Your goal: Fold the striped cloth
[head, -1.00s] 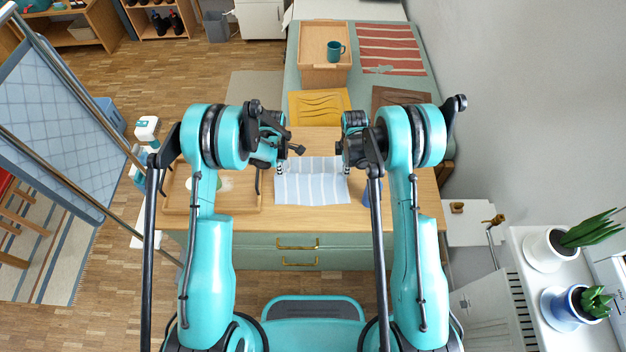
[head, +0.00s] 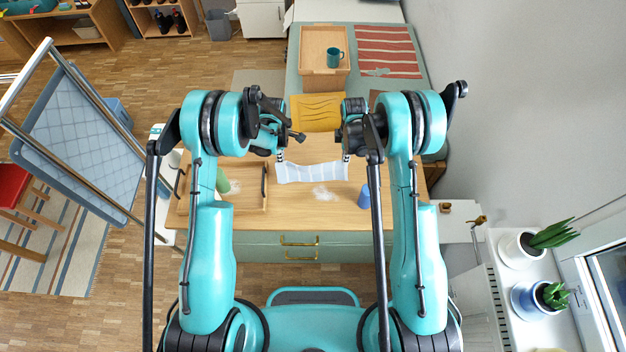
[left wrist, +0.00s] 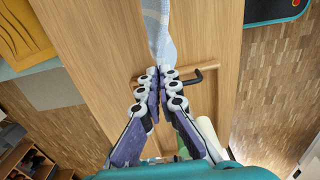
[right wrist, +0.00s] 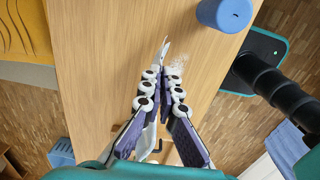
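The light blue and white striped cloth (head: 311,173) is stretched between my two grippers above the wooden tabletop, its near edge hanging free. My left gripper (head: 281,158) is shut on its left far corner. In the left wrist view the fingers (left wrist: 160,73) are closed and the cloth (left wrist: 158,25) runs away from their tips. My right gripper (head: 346,157) is shut on the right far corner. In the right wrist view its fingers (right wrist: 164,70) meet on a thin strip of cloth (right wrist: 165,48), seen nearly edge-on.
A blue cup (head: 364,196) stands right of the cloth. A pale patch (head: 323,194) marks the tabletop (head: 290,216) in front of it. A wooden tray (head: 250,203) with a green item (head: 222,181) is at left.

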